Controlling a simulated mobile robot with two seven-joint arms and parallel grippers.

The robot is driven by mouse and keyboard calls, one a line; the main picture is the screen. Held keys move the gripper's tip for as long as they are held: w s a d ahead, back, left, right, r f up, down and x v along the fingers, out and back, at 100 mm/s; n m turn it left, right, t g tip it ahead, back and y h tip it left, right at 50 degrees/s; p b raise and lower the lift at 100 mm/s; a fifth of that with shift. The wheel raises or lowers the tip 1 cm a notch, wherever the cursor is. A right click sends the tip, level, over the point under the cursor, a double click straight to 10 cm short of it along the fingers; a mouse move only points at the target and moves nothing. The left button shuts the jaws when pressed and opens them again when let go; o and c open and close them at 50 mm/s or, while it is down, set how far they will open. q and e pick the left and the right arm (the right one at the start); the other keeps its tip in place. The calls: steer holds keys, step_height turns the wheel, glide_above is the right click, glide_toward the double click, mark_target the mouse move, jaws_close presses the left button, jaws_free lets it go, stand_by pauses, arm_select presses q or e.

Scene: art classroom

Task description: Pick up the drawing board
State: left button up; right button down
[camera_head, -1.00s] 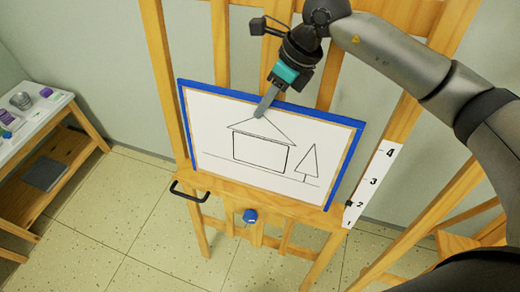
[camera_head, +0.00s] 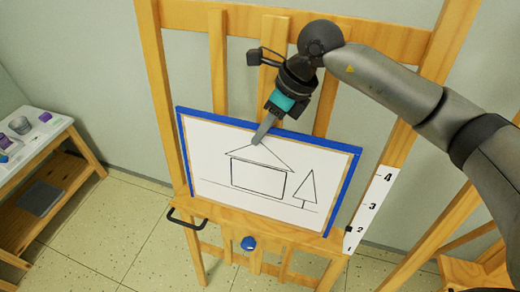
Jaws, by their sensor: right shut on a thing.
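The drawing board (camera_head: 218,179) is a white sheet with a house and a tree drawn on it, framed by a blue edge. It leans on the wooden easel (camera_head: 161,85), with its lower edge at the easel's ledge. My right gripper (camera_head: 259,139) comes down from above and is shut on the board's top edge, left of its middle. One finger lies across the front of the sheet. The finger behind the board is hidden. My left gripper is out of view.
A blue knob (camera_head: 249,243) and a black handle (camera_head: 188,221) are on the easel below the board. A white scale strip (camera_head: 370,212) stands right of the board. A side table (camera_head: 55,128) with a cup is at the left. The floor between is clear.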

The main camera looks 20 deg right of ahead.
steer(key=shift+w+d+r, duration=0.1)
steer(key=shift+r, duration=9.95)
